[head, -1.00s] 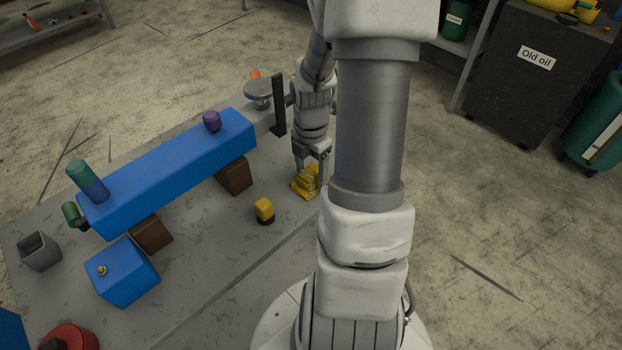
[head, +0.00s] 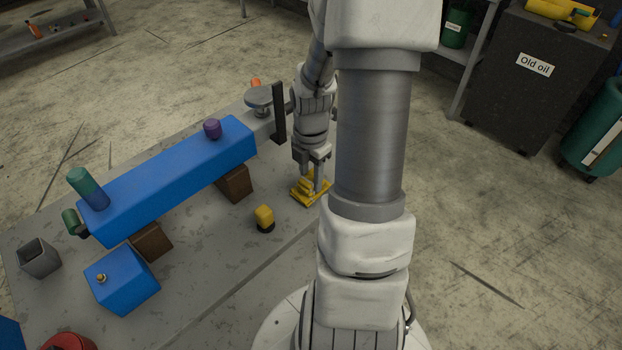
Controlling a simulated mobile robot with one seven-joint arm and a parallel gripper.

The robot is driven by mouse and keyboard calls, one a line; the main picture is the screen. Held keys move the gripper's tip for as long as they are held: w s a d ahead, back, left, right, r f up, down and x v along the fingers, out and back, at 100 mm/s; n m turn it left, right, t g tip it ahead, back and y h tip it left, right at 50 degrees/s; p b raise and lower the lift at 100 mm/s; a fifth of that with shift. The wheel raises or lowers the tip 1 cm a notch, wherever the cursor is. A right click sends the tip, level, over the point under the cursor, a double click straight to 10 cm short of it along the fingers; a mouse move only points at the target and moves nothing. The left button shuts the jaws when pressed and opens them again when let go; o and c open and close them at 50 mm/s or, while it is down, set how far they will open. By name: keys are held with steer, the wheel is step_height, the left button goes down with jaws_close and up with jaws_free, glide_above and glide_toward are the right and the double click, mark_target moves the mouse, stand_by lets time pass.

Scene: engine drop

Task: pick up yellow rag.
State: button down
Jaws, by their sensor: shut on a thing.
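The yellow rag (head: 308,196) lies crumpled on the grey table (head: 215,250), near its right edge, in the head view. My gripper (head: 314,186) points down at the rag, with its fingers around the upper part of it. The gripper is shut on the rag. The rag's lower part still appears spread on the tabletop. The fingers hide part of the rag.
A long blue beam (head: 170,180) rests on brown blocks (head: 234,183) left of my gripper. A small yellow and black object (head: 264,218) stands close to the rag. A dark upright post (head: 278,113) is behind. A blue box (head: 121,280) stands front left.

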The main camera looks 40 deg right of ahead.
step_height(320, 180, up, 4)
steer(key=shift+s+d+r+p, duration=0.15)
steer(key=shift+p, duration=0.4)
steer(key=s+d+r+p, duration=0.2)
steer(key=s+d+r, duration=0.2)
steer(key=s, duration=0.6)
step_height(320, 180, up, 2)
steer(key=shift+d+r, duration=0.1)
steer(key=shift+d, duration=0.3)
steer(key=shift+s, duration=0.1)
steer(key=c, duration=1.1)
jaws_free()
jaws_close()
steer(key=shift+a, duration=0.1)
